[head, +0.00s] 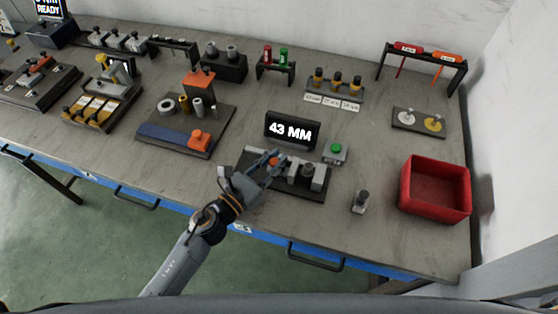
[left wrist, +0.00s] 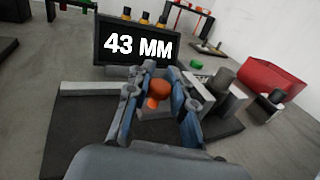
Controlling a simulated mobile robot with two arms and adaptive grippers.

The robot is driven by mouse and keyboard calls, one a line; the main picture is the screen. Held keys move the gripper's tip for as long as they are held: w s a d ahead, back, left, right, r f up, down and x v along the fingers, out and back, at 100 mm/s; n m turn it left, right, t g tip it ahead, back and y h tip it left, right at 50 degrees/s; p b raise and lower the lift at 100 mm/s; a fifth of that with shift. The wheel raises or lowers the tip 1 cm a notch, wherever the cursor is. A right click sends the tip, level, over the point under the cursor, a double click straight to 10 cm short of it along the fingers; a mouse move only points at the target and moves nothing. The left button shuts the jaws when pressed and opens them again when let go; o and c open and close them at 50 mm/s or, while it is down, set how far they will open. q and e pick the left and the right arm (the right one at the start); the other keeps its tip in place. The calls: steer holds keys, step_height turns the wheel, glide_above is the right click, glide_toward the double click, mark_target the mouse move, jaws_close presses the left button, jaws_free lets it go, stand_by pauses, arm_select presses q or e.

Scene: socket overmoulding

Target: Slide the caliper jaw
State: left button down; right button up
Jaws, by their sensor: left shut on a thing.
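The caliper station (head: 308,190) has a dark base with grey jaw blocks on it, near the front of the bench. The display (head: 293,130) behind it reads 43 MM, and it also shows in the left wrist view (left wrist: 138,45). My left gripper (head: 275,160) is shut on the orange knob (head: 274,161) of the caliper's slide. In the left wrist view the knob (left wrist: 155,88) sits between the two fingers (left wrist: 158,92). A dark cylindrical part (left wrist: 222,76) stands at the grey blocks to the right of the fingers. My right gripper is not in view.
A green button (head: 336,148) is on a small box right of the display. A small grey part with a dark top (head: 360,202) stands right of the station, near a red bin (head: 435,190). Racks and trays line the bench's back and left. Bare bench lies in front of the bin.

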arm_select(q)
steer(key=shift+w+a+f, duration=0.1)
steer(key=shift+w+a, duration=0.1)
steer(key=shift+a, duration=0.35)
steer(key=shift+w+a, duration=0.15)
steer(key=shift+a, duration=0.35)
steer(key=c, duration=1.5)
jaws_free()
steer(key=shift+c, duration=0.2)
steer(key=shift+o, duration=0.4)
steer(key=shift+s+a, duration=0.1)
steer(key=shift+a, duration=0.1)
steer(key=v, duration=1.2)
